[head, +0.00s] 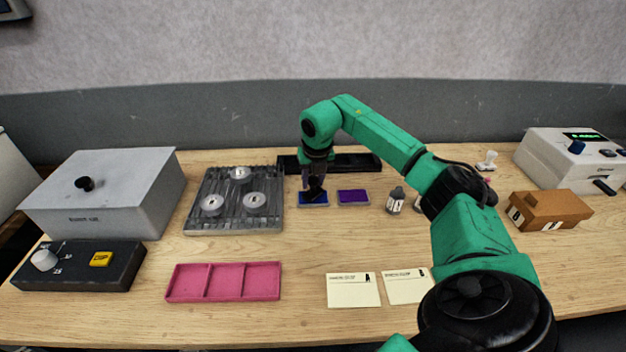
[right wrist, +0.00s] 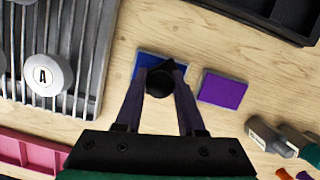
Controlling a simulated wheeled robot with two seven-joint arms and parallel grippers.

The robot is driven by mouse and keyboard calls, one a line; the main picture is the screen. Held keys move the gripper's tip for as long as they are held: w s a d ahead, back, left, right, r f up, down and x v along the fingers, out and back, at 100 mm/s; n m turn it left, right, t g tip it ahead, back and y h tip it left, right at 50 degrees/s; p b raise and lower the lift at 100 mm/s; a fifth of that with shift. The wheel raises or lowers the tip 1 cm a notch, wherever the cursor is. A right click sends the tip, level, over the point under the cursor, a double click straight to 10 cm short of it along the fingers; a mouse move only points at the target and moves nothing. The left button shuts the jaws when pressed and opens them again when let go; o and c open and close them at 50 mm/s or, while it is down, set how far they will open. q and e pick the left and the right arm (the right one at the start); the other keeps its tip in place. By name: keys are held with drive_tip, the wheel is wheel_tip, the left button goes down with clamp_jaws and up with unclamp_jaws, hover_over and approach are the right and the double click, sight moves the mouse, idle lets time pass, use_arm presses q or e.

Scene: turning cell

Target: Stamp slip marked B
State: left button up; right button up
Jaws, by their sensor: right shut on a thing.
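My right gripper (head: 315,180) is shut on a dark stamp (right wrist: 160,82) with a round black knob. It holds the stamp at the blue ink pad (head: 314,203); whether the stamp's face touches the pad is hidden. The pad also shows behind the fingers in the right wrist view (right wrist: 148,62). Two cream paper slips, a left slip (head: 353,291) and a right slip (head: 405,287), lie at the front of the table. Each has a small dark mark at its top right, too small to read surely. My right arm partly covers the right slip. My left gripper is out of view.
A purple pad (head: 353,197) lies just right of the blue one. A small grey bottle (head: 396,203) stands further right. A slatted metal rack (head: 210,222) with round weights is at left, a pink tray (head: 222,294) in front. A black tray (head: 355,163) lies behind.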

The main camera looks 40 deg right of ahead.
drive_tip(key=shift+r+p, duration=2.95)
drive_tip(key=shift+r, duration=0.6)
drive_tip(key=shift+f, duration=0.1)
drive_tip(key=shift+f, duration=0.1)
